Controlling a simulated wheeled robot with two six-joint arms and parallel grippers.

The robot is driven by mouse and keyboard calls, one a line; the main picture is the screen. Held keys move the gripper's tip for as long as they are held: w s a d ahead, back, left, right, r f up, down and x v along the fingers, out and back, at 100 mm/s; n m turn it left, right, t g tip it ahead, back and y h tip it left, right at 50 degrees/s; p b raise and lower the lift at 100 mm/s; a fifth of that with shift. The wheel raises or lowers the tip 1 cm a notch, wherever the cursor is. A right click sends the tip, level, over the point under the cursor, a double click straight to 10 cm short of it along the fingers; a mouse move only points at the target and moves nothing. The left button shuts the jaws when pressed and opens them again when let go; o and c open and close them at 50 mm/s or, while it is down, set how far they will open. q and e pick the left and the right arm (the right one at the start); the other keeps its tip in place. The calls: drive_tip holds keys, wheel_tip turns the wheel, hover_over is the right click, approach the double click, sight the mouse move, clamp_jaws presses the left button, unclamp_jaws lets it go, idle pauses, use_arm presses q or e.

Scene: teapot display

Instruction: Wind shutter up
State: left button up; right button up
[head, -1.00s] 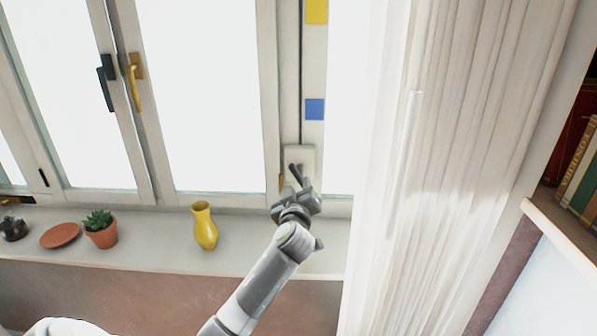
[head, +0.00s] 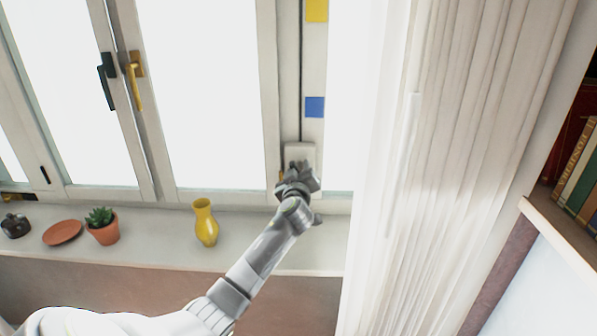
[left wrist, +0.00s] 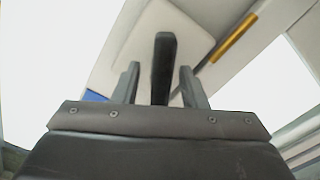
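The shutter winder is a white box (head: 300,150) on the window frame, below a dark vertical line. Its dark crank handle (left wrist: 164,65) shows in the left wrist view, in front of the white box plate (left wrist: 150,25). My left gripper (head: 302,170) is at the box and hides the handle in the head view. In the left wrist view its two fingers (left wrist: 160,88) are apart, one on each side of the handle, with a gap on both sides. My right gripper is not in view. The shutter itself cannot be made out.
A yellow vase (head: 205,222), a potted succulent (head: 103,227), a terracotta saucer (head: 62,233) and a dark pot (head: 15,226) stand on the sill (head: 155,235), left of my arm. A white curtain (head: 470,170) hangs close on the right. Books (head: 580,180) are beyond it.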

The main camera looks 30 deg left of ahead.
use_arm(q)
clamp_jaws()
drive_tip(key=shift+m, duration=0.3)
